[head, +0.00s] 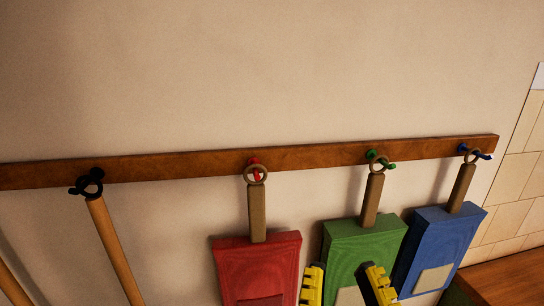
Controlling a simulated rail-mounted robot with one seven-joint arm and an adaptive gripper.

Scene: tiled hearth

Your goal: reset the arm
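My gripper (346,284) shows at the bottom edge of the head view, with two yellow-and-black fingers set apart. The rest of my arm is out of view.
A wooden rail (320,158) crosses the wall. A red piece (258,262), the green one and a blue piece (436,240) hang by rings on red, green and blue pegs. A wooden pole (115,250) hangs left. The wall above is clear.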

